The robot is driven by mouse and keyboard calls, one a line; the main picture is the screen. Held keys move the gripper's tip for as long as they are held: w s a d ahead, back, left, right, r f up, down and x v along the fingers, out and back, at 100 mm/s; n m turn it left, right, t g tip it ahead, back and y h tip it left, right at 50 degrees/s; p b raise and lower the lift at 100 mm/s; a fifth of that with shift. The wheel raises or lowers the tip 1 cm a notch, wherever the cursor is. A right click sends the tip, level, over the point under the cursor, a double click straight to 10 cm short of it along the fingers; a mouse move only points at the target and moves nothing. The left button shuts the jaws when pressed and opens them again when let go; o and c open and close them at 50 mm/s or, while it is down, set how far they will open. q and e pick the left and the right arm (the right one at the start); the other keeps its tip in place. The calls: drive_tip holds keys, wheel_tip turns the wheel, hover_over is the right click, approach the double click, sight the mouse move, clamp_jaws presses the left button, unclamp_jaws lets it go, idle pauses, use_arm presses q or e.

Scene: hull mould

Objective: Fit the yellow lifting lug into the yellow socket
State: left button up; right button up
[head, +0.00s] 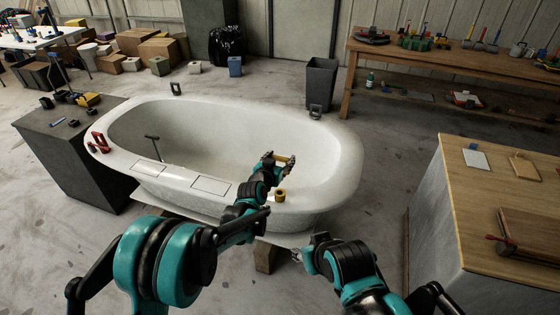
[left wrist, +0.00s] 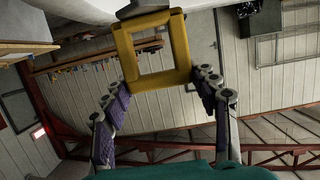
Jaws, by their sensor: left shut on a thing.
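The yellow lifting lug (head: 283,158) is in my left gripper (head: 277,170), above the near right part of the white hull mould (head: 340,150). In the left wrist view the lug is a square yellow frame (left wrist: 184,48) between the two purple-padded fingers of the left gripper (left wrist: 165,92). A dark grey part shows at its far end. The yellow socket (head: 280,196) is a small ring on the mould's near rim, just below the left gripper and apart from the lug. My right gripper (head: 297,256) is low in front of the mould, too small to read.
Grey square lugs (head: 175,89) (head: 315,111) stand on the mould's far rim. A red clamp (head: 100,142) sits at its left end. A dark cabinet (head: 75,150) is at left, a wood-topped bench (head: 500,210) at right. Open floor lies between mould and bench.

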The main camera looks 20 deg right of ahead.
idle(0.3)
use_arm(q)
drive_tip(key=shift+a+f+b, duration=0.1)
drive_tip(key=shift+f+b, duration=2.25)
drive_tip(key=shift+f, duration=0.6)
drive_tip(key=shift+f, duration=2.15)
drive_tip(key=o, duration=1.4)
drive_tip(key=shift+s, duration=0.15)
